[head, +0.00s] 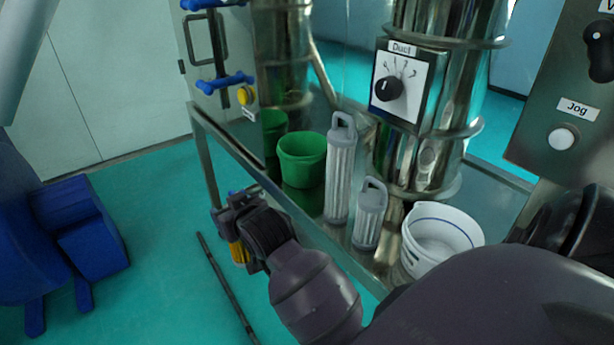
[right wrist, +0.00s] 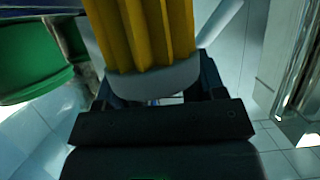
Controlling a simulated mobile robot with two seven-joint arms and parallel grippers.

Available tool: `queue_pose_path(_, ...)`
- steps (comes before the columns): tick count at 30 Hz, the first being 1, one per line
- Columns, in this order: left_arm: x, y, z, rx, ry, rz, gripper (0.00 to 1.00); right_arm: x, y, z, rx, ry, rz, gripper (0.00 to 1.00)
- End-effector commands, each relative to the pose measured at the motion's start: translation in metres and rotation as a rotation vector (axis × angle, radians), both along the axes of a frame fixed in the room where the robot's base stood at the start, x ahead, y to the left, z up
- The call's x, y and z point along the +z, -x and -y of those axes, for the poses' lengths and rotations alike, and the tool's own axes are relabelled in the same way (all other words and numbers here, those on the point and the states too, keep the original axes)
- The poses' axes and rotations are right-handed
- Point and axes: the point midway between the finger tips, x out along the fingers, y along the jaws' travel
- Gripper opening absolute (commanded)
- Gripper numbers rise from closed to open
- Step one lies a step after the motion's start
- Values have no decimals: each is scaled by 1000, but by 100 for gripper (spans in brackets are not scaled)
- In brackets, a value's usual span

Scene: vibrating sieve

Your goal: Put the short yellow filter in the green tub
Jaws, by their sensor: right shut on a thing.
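The yellow filter (head: 238,252) shows only in part in the head view, below my right gripper (head: 238,208). In the right wrist view the filter (right wrist: 150,35) is yellow and pleated with a pale grey end cap, and the jaws are shut on it. The green tub (head: 302,160) is round and stands on the metal shelf, to the right of and behind the gripper. A green rim (right wrist: 32,62) shows at the left of the right wrist view. The filter is outside the tub. My left gripper is not in view.
A tall grey filter (head: 340,170) and a short grey filter (head: 369,215) stand on the shelf right of the tub. A white tub (head: 440,238) stands farther right. The shelf's metal front edge (head: 240,150) and the steel column (head: 425,165) are close by.

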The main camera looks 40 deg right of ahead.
Motion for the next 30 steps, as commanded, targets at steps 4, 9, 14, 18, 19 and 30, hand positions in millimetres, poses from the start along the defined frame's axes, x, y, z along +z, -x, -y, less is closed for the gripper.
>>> queue_pose_path(4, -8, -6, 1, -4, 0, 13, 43, 25, -37, 22, -69, -1, 7, 22)
queue_pose_path(9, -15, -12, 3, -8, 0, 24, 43, 58, -71, 47, -158, -4, 4, 22)
queue_pose_path(14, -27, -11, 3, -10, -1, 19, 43, 92, -96, 71, -257, -3, 3, 22)
queue_pose_path(18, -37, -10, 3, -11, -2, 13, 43, 122, -113, 96, -363, -3, 3, 22)
queue_pose_path(19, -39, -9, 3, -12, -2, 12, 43, 128, -117, 101, -388, -2, 2, 22)
queue_pose_path(30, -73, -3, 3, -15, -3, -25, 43, 198, -127, 190, -843, -2, -3, 22)
